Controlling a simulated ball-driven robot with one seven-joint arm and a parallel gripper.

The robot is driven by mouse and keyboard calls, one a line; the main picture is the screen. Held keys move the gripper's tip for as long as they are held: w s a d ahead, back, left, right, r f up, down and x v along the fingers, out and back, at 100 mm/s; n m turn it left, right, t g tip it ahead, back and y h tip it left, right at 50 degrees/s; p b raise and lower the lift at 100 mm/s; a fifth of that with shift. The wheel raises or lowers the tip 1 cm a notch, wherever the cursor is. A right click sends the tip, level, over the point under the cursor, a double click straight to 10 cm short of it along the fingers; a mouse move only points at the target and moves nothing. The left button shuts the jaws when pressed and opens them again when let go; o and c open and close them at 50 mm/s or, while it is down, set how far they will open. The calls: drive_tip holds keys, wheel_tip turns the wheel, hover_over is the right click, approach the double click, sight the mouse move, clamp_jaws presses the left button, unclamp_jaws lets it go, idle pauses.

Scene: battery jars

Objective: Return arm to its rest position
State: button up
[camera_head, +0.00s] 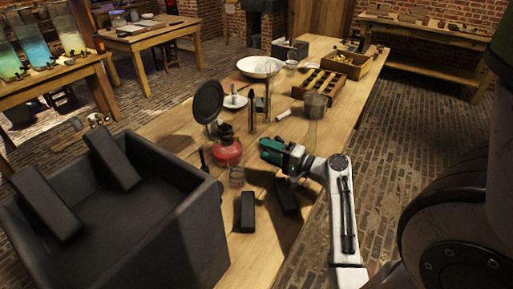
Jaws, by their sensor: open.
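My arm (341,208) reaches in from the lower right, over the right edge of the wooden table (160,122). My gripper (266,151), dark with a green part, is at its end and points left above the table. It is open, and I see nothing held in it; the space between its fingers is small and hard to make out. Black blocks (248,212) and (286,196) are on the table just below the gripper. A small glass jar (237,176) stands to its left. A clear glass vessel (313,122) is just behind it.
A large black crate (150,240) at the front left holds black blocks (112,160). A red-based lamp (228,152) with a round black disc (207,101) is left of my gripper. A wooden rack (322,84) and white bowl (260,67) stand farther back. Brick floor (405,150) lies clear at right.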

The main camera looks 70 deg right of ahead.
drive_tip(key=shift+s+a, duration=0.15)
drive_tip(key=shift+s, duration=0.5)
